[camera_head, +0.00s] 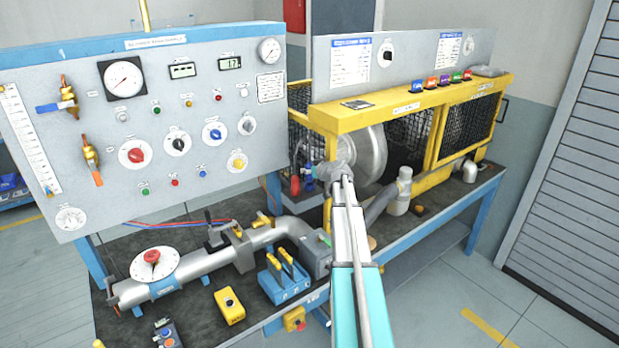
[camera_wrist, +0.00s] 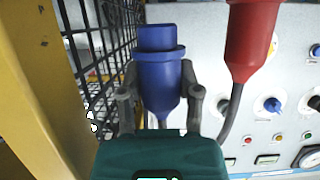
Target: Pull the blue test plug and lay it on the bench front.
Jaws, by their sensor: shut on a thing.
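The blue test plug (camera_wrist: 160,80) is upright in the wrist view, between the two grey fingers of my gripper (camera_wrist: 160,88). The fingers are shut on its body from both sides. In the head view the blue plug (camera_head: 308,178) is small and partly hidden, just left of my gripper (camera_head: 322,173), beside the yellow-framed cage. I cannot tell whether the plug is seated in a socket. The dark bench top (camera_head: 197,322) shows at the front left, below and away from my gripper.
A red plug (camera_wrist: 252,40) with a grey cable is close right of the blue plug in the wrist view. The yellow post (camera_wrist: 62,95) and mesh are close on the left. A yellow box (camera_head: 229,306), blue switch block (camera_head: 285,284) and gauge pipe (camera_head: 190,268) occupy the front bench.

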